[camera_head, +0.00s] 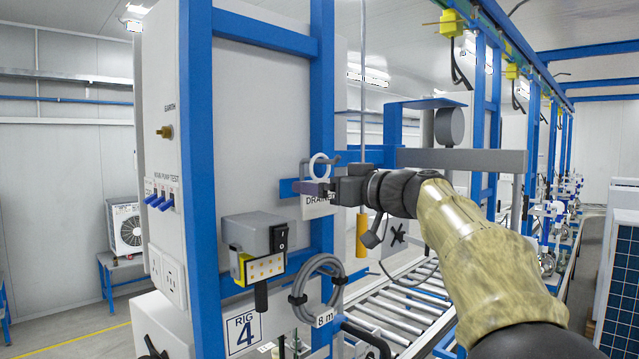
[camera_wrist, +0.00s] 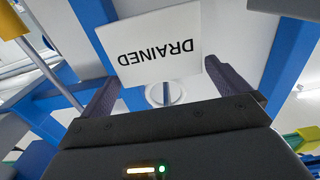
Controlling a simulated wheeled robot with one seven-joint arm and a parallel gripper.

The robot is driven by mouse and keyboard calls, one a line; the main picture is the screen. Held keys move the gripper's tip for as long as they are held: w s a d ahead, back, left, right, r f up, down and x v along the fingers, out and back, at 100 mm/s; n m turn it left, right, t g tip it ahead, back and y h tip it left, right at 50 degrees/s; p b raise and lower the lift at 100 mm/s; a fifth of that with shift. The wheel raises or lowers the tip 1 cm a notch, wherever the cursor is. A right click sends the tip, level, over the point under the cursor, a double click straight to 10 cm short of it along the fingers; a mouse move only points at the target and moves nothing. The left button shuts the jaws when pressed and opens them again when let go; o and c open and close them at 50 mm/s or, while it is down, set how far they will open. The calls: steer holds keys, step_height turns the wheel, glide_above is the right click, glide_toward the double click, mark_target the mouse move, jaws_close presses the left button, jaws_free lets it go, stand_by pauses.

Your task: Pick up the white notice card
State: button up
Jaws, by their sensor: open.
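The white notice card (camera_head: 318,208), lettered "DRAINED", hangs on the blue upright of the rig, partly hidden behind my gripper. In the wrist view the card (camera_wrist: 150,58) is upside down, and its lettering is readable. A white ring (camera_head: 319,166) shows just above my gripper; in the wrist view the ring (camera_wrist: 164,95) lies between the fingers. My gripper (camera_head: 316,188) is open, its fingers (camera_wrist: 165,85) at either side of the card's near edge. I cannot tell whether they touch it.
A grey switch box (camera_head: 255,236) and a coiled hose (camera_head: 318,288) are on the rig below. A yellow cylinder (camera_head: 362,236) hangs to the right of the card. A roller conveyor (camera_head: 400,305) runs behind, and blue uprights (camera_head: 322,110) frame the panel.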

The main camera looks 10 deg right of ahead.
steer(key=shift+p+x, duration=0.45)
steer(key=shift+x, duration=0.4)
steer(key=shift+w+a, duration=0.1)
steer(key=shift+w, duration=0.05)
steer(key=c, duration=0.7)
